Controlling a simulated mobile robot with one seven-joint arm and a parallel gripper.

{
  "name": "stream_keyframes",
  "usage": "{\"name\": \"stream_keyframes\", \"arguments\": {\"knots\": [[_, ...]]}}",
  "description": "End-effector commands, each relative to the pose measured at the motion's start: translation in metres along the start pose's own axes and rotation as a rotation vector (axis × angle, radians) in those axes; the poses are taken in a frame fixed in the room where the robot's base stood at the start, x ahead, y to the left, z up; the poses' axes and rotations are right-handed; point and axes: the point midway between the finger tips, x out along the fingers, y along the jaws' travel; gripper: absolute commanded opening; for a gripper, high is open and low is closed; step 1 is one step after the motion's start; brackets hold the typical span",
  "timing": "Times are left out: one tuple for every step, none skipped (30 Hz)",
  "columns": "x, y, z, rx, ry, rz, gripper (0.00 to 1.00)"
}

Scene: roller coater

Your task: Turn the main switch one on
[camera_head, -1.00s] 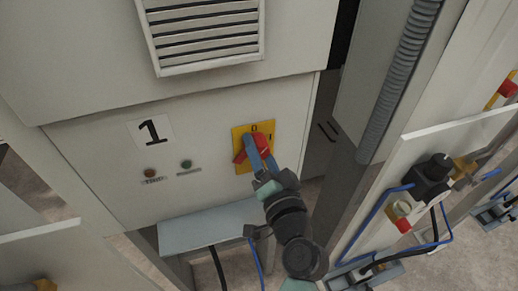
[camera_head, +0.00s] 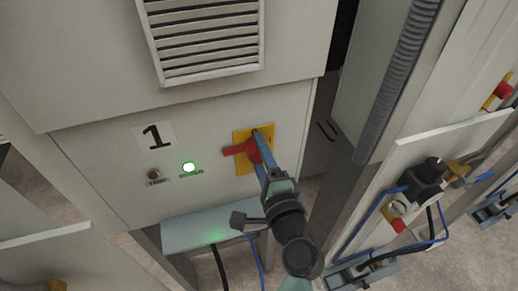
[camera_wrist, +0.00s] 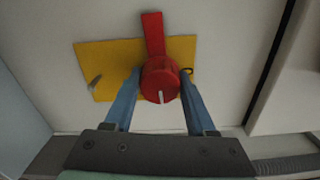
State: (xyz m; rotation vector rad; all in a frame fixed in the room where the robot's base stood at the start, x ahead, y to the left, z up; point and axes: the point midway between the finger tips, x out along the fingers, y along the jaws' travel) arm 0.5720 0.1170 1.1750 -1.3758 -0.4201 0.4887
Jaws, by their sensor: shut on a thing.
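The main switch is a red rotary handle (camera_head: 247,149) on a yellow plate (camera_head: 241,166), set in the cabinet panel marked 1. In the head view its lever points left. In the wrist view the red handle (camera_wrist: 160,80) lies between the two blue fingers, with its lever pointing up in the picture and a white mark on the knob. My gripper (camera_head: 260,148) is at the handle, shut on the knob part. It also shows in the wrist view (camera_wrist: 159,90).
A dark reddish lamp (camera_head: 154,173) sits left of the green one. A grey ledge (camera_head: 200,230) juts out below the panel. A vent (camera_head: 205,40) is above. A second cabinet with a conduit (camera_head: 398,80) stands to the right.

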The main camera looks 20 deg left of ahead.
Motion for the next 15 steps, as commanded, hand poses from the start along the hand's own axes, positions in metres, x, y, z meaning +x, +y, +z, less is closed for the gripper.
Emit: {"name": "stream_keyframes", "arguments": {"knots": [[-0.0005, -0.0003, -0.0008, 0.021, 0.002, 0.001, 0.00], [-0.0004, -0.0002, -0.0008, 0.031, 0.002, 0.001, 0.00], [-0.0004, 0.0000, -0.0008, 0.044, 0.002, 0.001, 0.00], [-0.0004, 0.0001, -0.0007, 0.053, 0.002, 0.001, 0.00], [-0.0004, 0.0003, -0.0007, 0.061, 0.002, 0.001, 0.00], [-0.0003, 0.0004, -0.0007, 0.069, 0.002, 0.001, 0.00], [-0.0003, 0.0005, -0.0007, 0.074, 0.002, 0.001, 0.00], [-0.0003, 0.0006, -0.0007, 0.078, 0.002, 0.001, 0.00], [-0.0003, 0.0007, -0.0007, 0.083, 0.002, 0.001, 0.00], [-0.0003, 0.0008, -0.0007, 0.086, 0.002, 0.001, 0.00], [-0.0003, 0.0009, -0.0007, 0.088, 0.002, 0.001, 0.00], [-0.0003, 0.0010, -0.0007, 0.091, 0.002, 0.001, 0.00], [-0.0003, 0.0010, -0.0007, 0.092, 0.002, 0.001, 0.00], [-0.0003, 0.0010, -0.0007, 0.093, 0.002, 0.001, 0.01], [-0.0003, 0.0010, -0.0007, 0.093, 0.002, 0.001, 0.01]]}}
